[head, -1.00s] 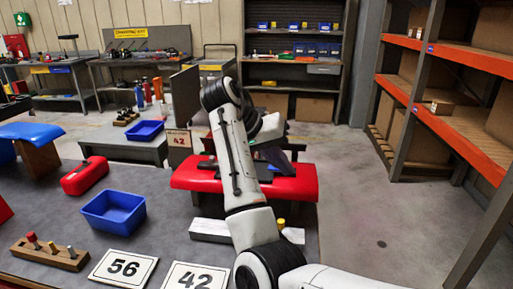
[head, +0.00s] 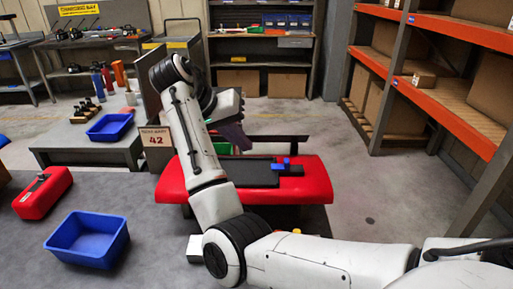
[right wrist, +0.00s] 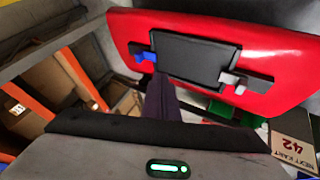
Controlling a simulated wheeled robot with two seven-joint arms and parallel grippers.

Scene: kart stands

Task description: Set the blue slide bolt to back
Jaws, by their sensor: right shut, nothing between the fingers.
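The blue slide bolt (head: 286,165) sits at the right end of a dark plate on the red kart body (head: 316,180). In the right wrist view the blue bolt (right wrist: 146,56) shows at the left edge of the black panel (right wrist: 190,58). A grey bolt (right wrist: 240,80) is at that panel's other edge. My right gripper (head: 240,142) is shut and empty, left of the blue bolt in the head view. In the right wrist view its dark fingers (right wrist: 160,88) point toward the panel, just below the blue bolt; I cannot tell the gap. My left gripper is not in view.
A sign reading 42 (head: 156,138) stands left of the kart body. Orange shelving (head: 440,105) is at right, with open floor before it.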

